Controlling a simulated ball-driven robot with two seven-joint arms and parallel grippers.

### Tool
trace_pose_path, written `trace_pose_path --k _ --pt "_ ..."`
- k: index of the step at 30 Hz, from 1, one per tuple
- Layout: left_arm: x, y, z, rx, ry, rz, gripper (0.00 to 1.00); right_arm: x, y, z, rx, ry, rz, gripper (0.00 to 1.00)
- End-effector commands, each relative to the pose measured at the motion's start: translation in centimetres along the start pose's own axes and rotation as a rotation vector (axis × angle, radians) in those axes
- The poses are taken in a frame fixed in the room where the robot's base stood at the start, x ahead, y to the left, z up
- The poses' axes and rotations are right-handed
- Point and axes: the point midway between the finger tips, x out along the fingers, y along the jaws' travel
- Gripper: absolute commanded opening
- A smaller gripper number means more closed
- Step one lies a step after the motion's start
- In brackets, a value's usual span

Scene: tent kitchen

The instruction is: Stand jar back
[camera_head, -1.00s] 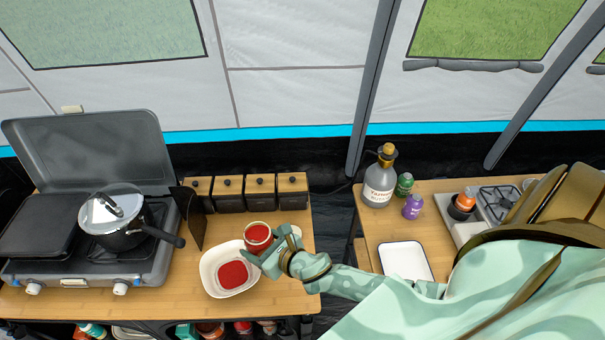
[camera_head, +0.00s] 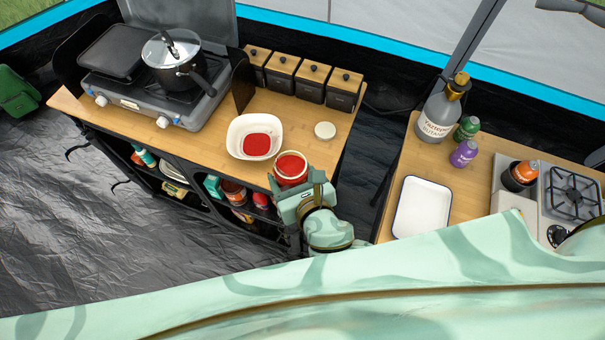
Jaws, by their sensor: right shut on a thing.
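The jar (camera_head: 291,168) is open at the top and shows red contents. It looks roughly upright at the front right edge of the left wooden counter. I cannot tell whether its base touches the counter. My right gripper (camera_head: 290,187) is shut on the jar from the front, and its fingers are partly hidden. A white bowl (camera_head: 236,132) with red sauce in it sits just left of and behind the jar. A round pale lid (camera_head: 325,130) lies on the counter behind the jar. My left gripper is not in view.
Several black canisters with wooden lids (camera_head: 312,77) line the counter's back. A stove (camera_head: 150,104) with a pot (camera_head: 174,62) stands left. Bare counter (camera_head: 290,114) lies between bowl and lid. A gap separates the right table, which holds a white tray (camera_head: 422,207) and bottle (camera_head: 437,118).

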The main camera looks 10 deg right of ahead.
Motion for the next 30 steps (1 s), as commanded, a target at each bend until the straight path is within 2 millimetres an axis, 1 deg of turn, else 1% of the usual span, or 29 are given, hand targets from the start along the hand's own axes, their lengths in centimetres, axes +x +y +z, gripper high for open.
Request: trace_pose_path --k 12,15,21,27,30 --pt "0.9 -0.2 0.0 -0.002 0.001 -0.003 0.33 6.0 -6.0 -1.3 -0.002 -0.003 -0.003 0.22" --pt "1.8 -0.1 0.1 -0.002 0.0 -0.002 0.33 7.4 -6.9 -2.7 0.001 -0.001 -0.001 0.22" --pt "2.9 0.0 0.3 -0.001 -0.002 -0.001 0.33 9.4 -8.4 -4.4 0.0 -0.001 -0.001 0.22" --pt "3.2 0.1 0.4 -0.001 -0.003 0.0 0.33 10.2 -9.0 -4.8 -0.001 -0.003 -0.001 0.22" --pt "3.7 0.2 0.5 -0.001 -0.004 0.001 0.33 10.8 -9.4 -5.3 0.0 -0.003 -0.001 0.22"
